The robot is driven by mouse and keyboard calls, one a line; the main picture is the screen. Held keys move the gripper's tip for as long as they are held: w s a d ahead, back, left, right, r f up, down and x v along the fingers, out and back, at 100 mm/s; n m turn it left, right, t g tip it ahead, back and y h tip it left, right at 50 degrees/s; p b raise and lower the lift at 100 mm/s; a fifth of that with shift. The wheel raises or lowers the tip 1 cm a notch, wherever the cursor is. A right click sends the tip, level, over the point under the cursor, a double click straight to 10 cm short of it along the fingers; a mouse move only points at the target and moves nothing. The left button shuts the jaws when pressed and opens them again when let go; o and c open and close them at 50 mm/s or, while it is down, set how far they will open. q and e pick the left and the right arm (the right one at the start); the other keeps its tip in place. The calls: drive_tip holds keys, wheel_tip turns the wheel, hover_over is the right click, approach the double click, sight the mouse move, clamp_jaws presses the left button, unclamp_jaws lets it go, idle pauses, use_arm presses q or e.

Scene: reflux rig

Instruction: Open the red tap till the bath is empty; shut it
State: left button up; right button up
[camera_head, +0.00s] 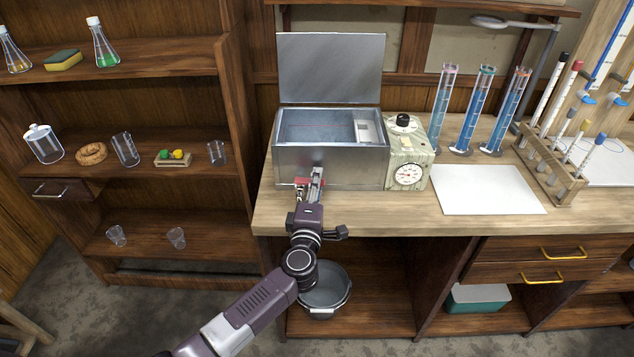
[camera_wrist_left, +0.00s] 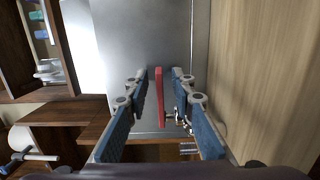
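The metal bath (camera_head: 330,167) stands on the bench with its lid (camera_head: 331,68) raised. Its inside looks bluish; I cannot tell the water level. The red tap (camera_head: 302,183) is low on its front, partly hidden by my left gripper (camera_head: 317,176). In the left wrist view the tap's red handle (camera_wrist_left: 160,97) stands between the two blue-padded fingers of my left gripper (camera_wrist_left: 160,77), with a gap on each side. The fingers are open around it. A grey bucket (camera_head: 337,297) stands below on the cabinet's lower board, partly behind my left arm. My right gripper is out of view.
A dial box (camera_head: 420,158) stands right of the bath. A white sheet (camera_head: 487,190), blue-filled cylinders (camera_head: 477,100) and a wooden tube rack (camera_head: 548,172) stand farther right. Shelves with glassware (camera_head: 124,150) are at the left. The bench's front strip is clear.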

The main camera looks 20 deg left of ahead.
use_arm(q)
drive_tip(key=shift+c, duration=0.2)
clamp_jaws()
drive_tip(key=shift+w, duration=0.1)
drive_tip(key=shift+w+n+g+y, duration=0.3)
drive_tip(key=shift+n+y, duration=0.4)
drive_tip(key=shift+y, duration=0.3)
drive_tip(key=shift+s+a, duration=0.1)
drive_tip(key=shift+o, duration=0.2)
unclamp_jaws()
